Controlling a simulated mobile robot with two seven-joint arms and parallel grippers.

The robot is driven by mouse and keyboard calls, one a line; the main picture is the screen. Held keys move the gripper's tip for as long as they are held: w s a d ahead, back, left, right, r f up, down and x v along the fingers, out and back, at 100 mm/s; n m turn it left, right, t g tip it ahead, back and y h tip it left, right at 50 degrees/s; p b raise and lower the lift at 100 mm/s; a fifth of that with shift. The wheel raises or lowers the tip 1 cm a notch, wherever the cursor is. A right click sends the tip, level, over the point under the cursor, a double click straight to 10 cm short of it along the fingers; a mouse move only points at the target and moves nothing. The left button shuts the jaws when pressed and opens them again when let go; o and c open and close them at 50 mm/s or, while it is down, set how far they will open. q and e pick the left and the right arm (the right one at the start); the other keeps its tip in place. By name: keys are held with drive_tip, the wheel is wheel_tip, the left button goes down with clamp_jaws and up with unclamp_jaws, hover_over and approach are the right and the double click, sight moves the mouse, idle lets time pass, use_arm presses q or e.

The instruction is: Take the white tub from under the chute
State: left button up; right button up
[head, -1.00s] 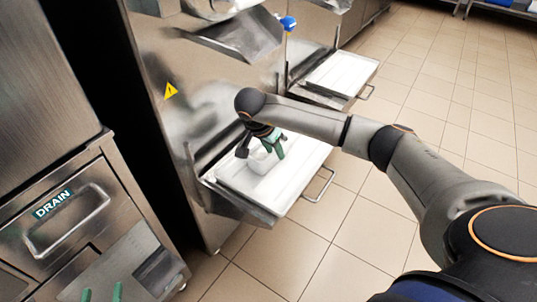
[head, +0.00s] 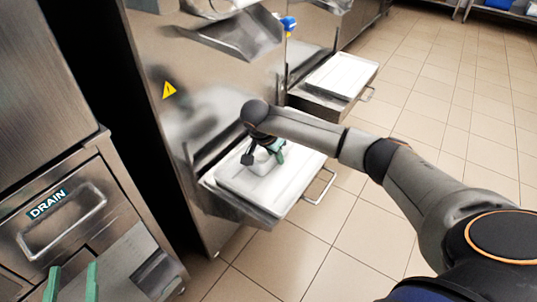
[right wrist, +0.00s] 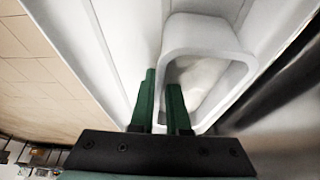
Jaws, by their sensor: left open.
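The white tub (head: 262,166) stands on the white tray below the chute of the nearer freezer, partly hidden by my right gripper (head: 270,148). In the right wrist view the tub (right wrist: 205,38) has a rounded, open rim, and its inside shows. My right gripper's green fingers (right wrist: 162,78) are close together, one on each side of the tub's near wall, and look shut on it. The tub still appears to rest on the tray. My left gripper (head: 72,267) is open and empty at the lower left, in front of the drain cabinet.
The white tray (head: 294,186) lies on a pull-out metal shelf with a handle (head: 320,188). The metal chute (head: 240,32) hangs above. A second shelf with a white tray (head: 340,76) is farther back. The drain cabinet (head: 95,215) is at left. Tiled floor at right is clear.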

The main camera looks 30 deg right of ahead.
clamp_jaws()
drive_tip(key=shift+r, duration=0.15)
idle(1.1)
